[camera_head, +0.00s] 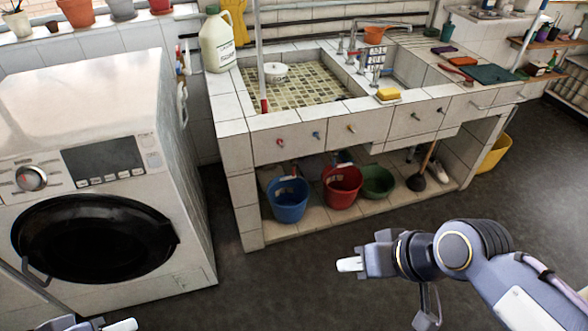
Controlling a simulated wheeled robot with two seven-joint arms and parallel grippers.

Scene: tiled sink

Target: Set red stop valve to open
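A small red stop valve (280,142) sits on the white tiled front of the sink, at the left of a row of small valves. It is too small to tell how its handle is turned. My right gripper (349,264) is in front of the sink, below and to the right of the red valve and well apart from it. Its pale fingertips are seen from the side, and no gap shows clearly. My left gripper (122,325) shows only in part at the bottom left edge, far from the valve.
A blue valve (316,135) and a yellow valve (350,128) are right of the red one. A washing machine (95,190) stands at left. Blue (288,200), red (342,187) and green (377,182) buckets stand under the sink. The dark floor in front is clear.

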